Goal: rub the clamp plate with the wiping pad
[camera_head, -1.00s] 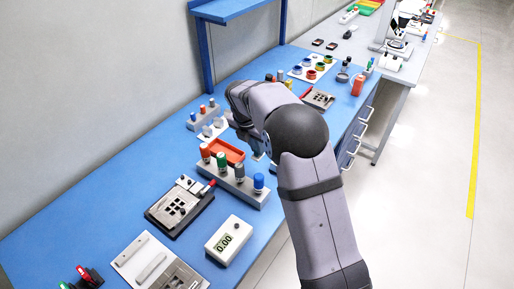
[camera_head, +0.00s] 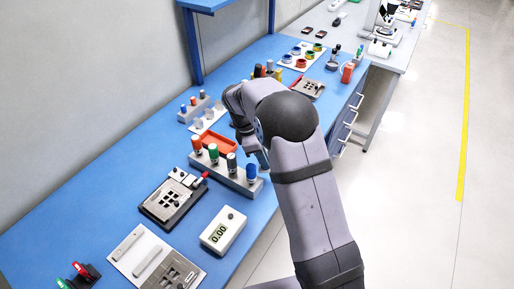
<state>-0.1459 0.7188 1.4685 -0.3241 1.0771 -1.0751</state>
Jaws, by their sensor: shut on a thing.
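My gripper (camera_head: 252,143) is mostly hidden behind my own wrist and forearm, above the bench behind the grey block with capped bottles. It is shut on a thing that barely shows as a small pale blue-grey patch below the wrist. I take this for the wiping pad (camera_head: 262,158), but its shape is not clear. A dark fixture (camera_head: 155,211) with a light, windowed clamp plate (camera_head: 171,197) and a red-tipped lever lies on the bench at left of centre. The gripper is to the right of this plate and apart from it. A similar fixture (camera_head: 308,88) lies farther back.
The grey block (camera_head: 225,176) carries several capped bottles beside an orange tray (camera_head: 219,144). A white meter (camera_head: 223,231) reading 0.00 and a pale board (camera_head: 128,262) are nearer. Small holders and cups stand farther back. The blue bench (camera_head: 110,170) is clear on the left.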

